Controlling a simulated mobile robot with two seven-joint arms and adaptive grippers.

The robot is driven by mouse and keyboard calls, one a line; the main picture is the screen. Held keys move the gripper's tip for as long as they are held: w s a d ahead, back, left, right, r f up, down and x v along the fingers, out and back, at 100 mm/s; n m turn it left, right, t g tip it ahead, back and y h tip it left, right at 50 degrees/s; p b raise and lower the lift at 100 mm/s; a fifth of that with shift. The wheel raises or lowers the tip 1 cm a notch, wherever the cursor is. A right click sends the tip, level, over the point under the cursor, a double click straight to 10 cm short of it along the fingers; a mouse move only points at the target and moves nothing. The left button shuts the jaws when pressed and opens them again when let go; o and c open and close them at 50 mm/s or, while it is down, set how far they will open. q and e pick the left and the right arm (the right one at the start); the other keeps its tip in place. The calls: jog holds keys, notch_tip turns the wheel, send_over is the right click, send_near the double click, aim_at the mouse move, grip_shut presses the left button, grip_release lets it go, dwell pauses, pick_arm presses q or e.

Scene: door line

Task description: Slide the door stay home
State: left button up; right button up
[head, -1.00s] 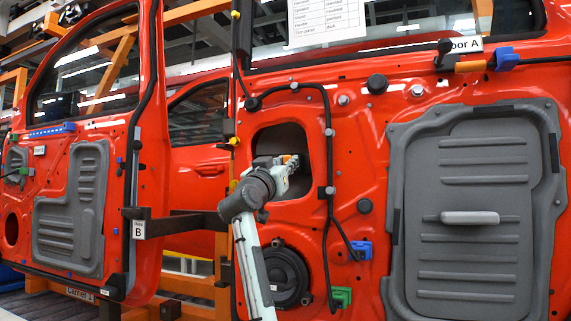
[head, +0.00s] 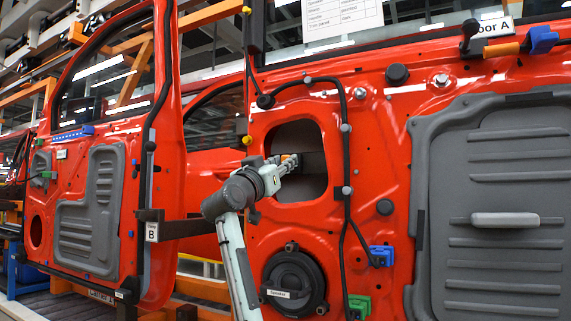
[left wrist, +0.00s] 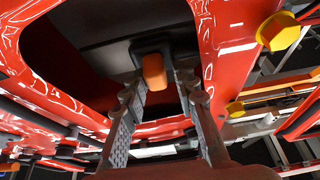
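The door stay appears as a dark bar (head: 313,160) inside the rounded opening of the red door A (head: 375,150). Its orange-tipped end (left wrist: 154,72) with a dark block behind it shows in the left wrist view. My left gripper (head: 287,163) is at the left side of this opening. In the left wrist view its two fingers (left wrist: 162,88) stand apart, one on each side of the orange piece, with a narrow gap visible at the right finger. Firm contact cannot be made out. The far end of the stay is hidden. My right gripper is not in view.
A grey panel with a handle (head: 505,219) covers the door's right part. Door B (head: 105,170) stands to the left, with a dark bracket (head: 180,228) between. A yellow plug (left wrist: 278,31) is near the gripper.

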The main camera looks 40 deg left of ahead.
pick_arm(q)
jog(key=shift+o, duration=1.1)
jog(key=shift+a, duration=0.1)
jog(key=shift+s, duration=0.15)
jog(key=v, duration=1.2)
